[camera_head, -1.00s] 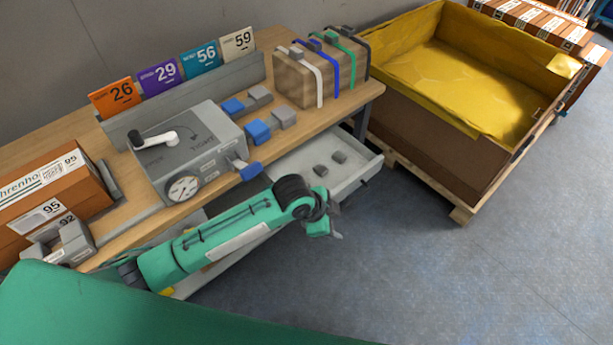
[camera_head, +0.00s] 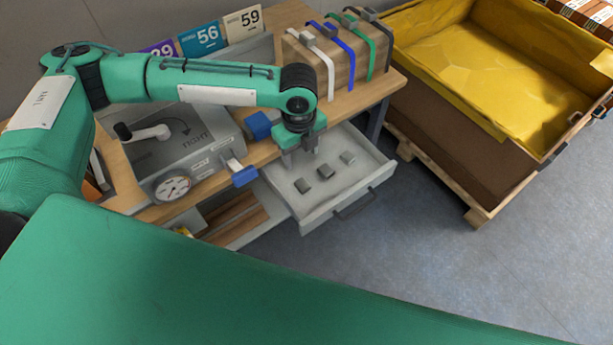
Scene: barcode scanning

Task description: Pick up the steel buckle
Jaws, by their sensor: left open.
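I cannot tell for sure which is the steel buckle; the lighter one looks most like bare steel. My left gripper (camera_head: 301,158) points down over the back left part of the drawer, fingers apart and empty. It is to the left of the lighter block and above and behind the two dark ones. My right gripper is not in view.
A grey tool box (camera_head: 165,160) with a dial and blue-handled lever (camera_head: 244,176) stands left of the drawer. A strapped wooden box (camera_head: 345,60) stands behind it. A yellow-lined crate (camera_head: 440,131) on a pallet is at the right. Floor in front of the drawer is clear.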

